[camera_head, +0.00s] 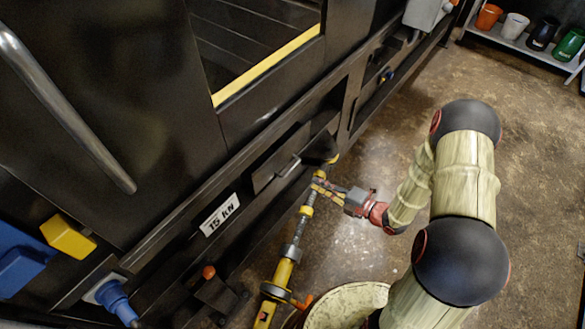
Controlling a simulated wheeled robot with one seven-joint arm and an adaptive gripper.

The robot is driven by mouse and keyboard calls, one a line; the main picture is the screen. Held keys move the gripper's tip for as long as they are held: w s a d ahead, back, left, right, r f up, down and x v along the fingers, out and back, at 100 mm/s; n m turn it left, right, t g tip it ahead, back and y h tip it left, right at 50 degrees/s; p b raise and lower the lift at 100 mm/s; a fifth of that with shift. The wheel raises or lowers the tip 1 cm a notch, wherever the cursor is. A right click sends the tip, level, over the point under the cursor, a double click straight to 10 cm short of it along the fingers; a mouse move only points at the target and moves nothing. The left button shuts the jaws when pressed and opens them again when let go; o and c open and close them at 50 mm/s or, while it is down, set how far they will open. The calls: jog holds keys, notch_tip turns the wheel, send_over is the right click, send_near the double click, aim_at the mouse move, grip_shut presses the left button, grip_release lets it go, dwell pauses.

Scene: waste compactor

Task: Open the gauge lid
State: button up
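My gripper (319,184) reaches in from the right to the front of the dark machine, at the upper end of a yellow and grey rod. Its fingertips overlap the yellow rod end in this view. I cannot tell whether they touch it or how far apart they are. A dark rounded cover (320,149) with a yellow edge, which looks like the gauge lid, sits just above the fingertips. A gap shows between it and the fingers. No gauge face is visible. Left of it is a dark rectangular panel (268,172) with a small metal handle (289,166).
The yellow and grey rod (284,272) runs below my gripper, with an orange lever (302,301) beside it. A pale round container (345,303) stands at bottom centre. A "15 kN" label (220,215) and blue plug (116,300) are left. Brown floor is open at right; a cup shelf (520,43) stands behind.

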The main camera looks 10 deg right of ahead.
aim_at(293, 167)
jog(key=b+x, duration=0.1)
jog(key=x, duration=0.3)
jog(key=r+x, duration=0.1)
jog(key=x, duration=0.3)
jog(key=r+b+x, duration=0.1)
jog(key=x, duration=0.3)
jog(key=shift+w+a+b, duration=0.1)
jog(key=shift+a+b, duration=0.05)
jog(key=shift+b, duration=0.2)
jog(key=shift+c, duration=0.6)
grip_shut()
jog(key=shift+f, duration=0.1)
jog(key=shift+p, duration=0.45)
